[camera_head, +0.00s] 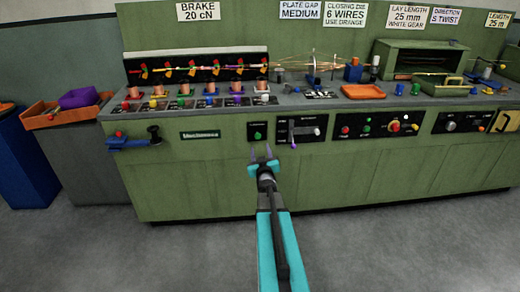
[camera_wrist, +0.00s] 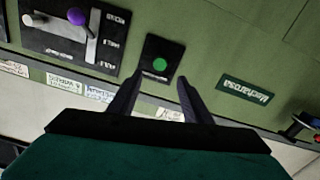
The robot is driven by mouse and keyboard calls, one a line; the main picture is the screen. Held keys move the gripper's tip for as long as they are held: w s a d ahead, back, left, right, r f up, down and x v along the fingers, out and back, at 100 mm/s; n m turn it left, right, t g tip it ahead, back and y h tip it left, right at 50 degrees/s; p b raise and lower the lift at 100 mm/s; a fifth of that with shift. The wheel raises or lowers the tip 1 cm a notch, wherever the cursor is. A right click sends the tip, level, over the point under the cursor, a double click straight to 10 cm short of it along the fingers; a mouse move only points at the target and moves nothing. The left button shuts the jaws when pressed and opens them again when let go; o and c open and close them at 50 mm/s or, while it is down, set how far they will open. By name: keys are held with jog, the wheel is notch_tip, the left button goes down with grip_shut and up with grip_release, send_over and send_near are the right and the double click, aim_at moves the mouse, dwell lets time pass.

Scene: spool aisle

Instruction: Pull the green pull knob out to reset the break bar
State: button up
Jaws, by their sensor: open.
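The green pull knob (camera_head: 257,136) sits on a small black plate on the front of the green machine. In the wrist view the knob (camera_wrist: 160,64) shows as a round green face on its black plate (camera_wrist: 156,82). My gripper (camera_head: 262,153) is open and empty, just below the knob in the head view. In the wrist view my gripper (camera_wrist: 158,84) has its two dark fingers spread, with the knob lying between and beyond the tips. I cannot tell the exact gap to the knob; no finger is seen touching it.
A lever panel with a purple knob (camera_head: 293,146) is just right of the plate. Further right is a panel with several coloured buttons (camera_head: 385,125). A nameplate (camera_head: 200,134) and a blue bracket with a black knob (camera_head: 135,140) are left. The floor (camera_head: 390,240) in front is clear.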

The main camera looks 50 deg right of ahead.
jog(key=v, duration=0.8)
jog(key=shift+b, duration=0.3)
jog(key=shift+w+a, duration=0.1)
dwell(0.4)
